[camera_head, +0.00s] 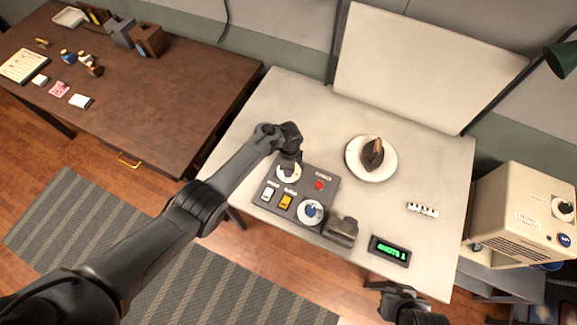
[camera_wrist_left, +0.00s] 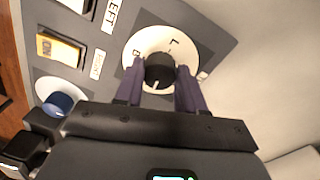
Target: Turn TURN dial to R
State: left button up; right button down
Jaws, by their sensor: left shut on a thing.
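A grey control panel (camera_head: 330,192) lies on the white table. Its upper-left dial has a white disc (camera_head: 282,175) and is mostly covered by my left gripper (camera_head: 289,167) in the head view. In the left wrist view the dial's black knob (camera_wrist_left: 160,72) sits between the purple fingertips of my left gripper (camera_wrist_left: 159,85), which is shut on it. A white mark on the knob points toward the gripper side. The disc (camera_wrist_left: 150,40) shows an L and a second letter that is hard to read. My right gripper (camera_head: 402,298) is at the bottom right, apart from the panel; its jaws are unclear.
The panel also has a blue-knobbed dial (camera_head: 311,210), a white switch (camera_head: 267,193), a yellow switch (camera_head: 286,201) and a red button (camera_head: 319,185). A plate (camera_head: 354,168) with a dark object, a green-lit display (camera_head: 390,251) and a beige machine (camera_head: 520,215) are nearby.

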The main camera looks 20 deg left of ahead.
pick_arm(q)
jog(key=shift+m, duration=0.6)
jog(key=o, duration=1)
jog(key=shift+o, duration=0.2)
jog(key=shift+r, duration=0.5)
notch_tip(320, 180, up, 10)
jog(key=p, duration=0.3)
jog(key=shift+w+f+p, duration=0.15)
jog(key=shift+w+p, duration=0.1)
jog(key=shift+p, duration=0.1)
